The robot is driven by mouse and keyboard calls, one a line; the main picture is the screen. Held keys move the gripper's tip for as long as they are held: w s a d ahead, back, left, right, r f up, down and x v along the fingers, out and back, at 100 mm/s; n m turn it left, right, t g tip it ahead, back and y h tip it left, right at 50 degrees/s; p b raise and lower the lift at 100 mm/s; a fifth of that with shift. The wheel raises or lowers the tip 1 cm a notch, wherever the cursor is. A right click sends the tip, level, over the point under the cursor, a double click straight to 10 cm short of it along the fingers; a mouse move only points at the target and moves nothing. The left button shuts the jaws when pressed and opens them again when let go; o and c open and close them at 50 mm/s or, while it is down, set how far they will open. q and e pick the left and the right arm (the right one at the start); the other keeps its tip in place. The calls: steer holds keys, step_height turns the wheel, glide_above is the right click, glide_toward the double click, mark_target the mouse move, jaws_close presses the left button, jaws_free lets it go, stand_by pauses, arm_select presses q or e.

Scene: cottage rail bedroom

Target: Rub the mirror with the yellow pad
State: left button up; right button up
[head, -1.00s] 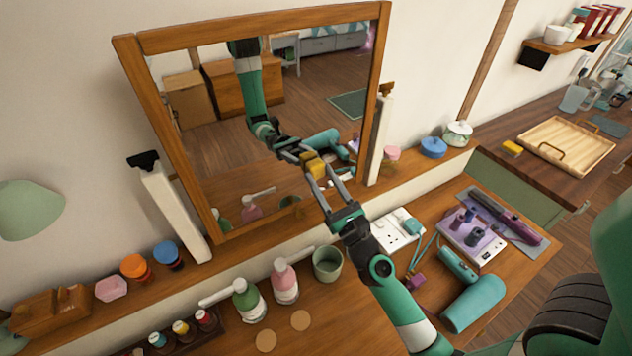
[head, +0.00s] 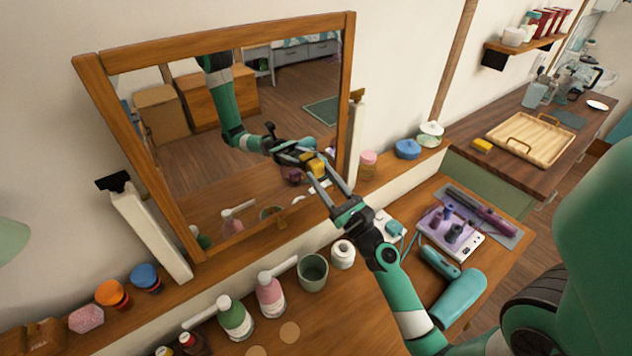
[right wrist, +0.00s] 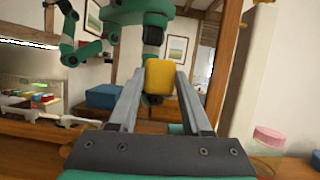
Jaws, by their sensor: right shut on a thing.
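The mirror (head: 190,190), in a wooden frame, leans at the wall behind the shelf in the head view. My right gripper (head: 321,176) is shut on the yellow pad (head: 319,168) in front of the glass, near the frame's right side. In the right wrist view, the pad (right wrist: 160,77) sits between the fingertips of the right gripper (right wrist: 160,88), with reflections behind it. The pad's reflection is close against it; I cannot tell whether the pad touches the glass. My left gripper is not directly in view.
Below the mirror stand a green pump bottle (head: 235,318), a pink one (head: 270,295), a green cup (head: 313,272) and a white roll (head: 343,254). A teal hair dryer (head: 460,298) lies right. Another yellow block (head: 482,146) lies by a wooden tray (head: 530,140).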

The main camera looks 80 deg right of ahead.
steer(key=shift+s+d, duration=0.35)
steer(key=shift+d, duration=0.1)
steer(key=shift+w+a, duration=1.2)
steer(key=shift+a, duration=0.3)
steer(key=shift+w+a, duration=1.2)
steer(key=shift+a, duration=0.25)
steer(key=shift+w+a, duration=0.1)
steer(key=shift+w+a, duration=1.1)
steer(key=shift+a, duration=0.3)
steer(key=shift+s, duration=0.1)
steer(key=shift+s+a, duration=0.95)
steer(key=shift+s, duration=0.2)
steer(key=shift+s+a, duration=0.95)
steer(key=shift+s, duration=0.15)
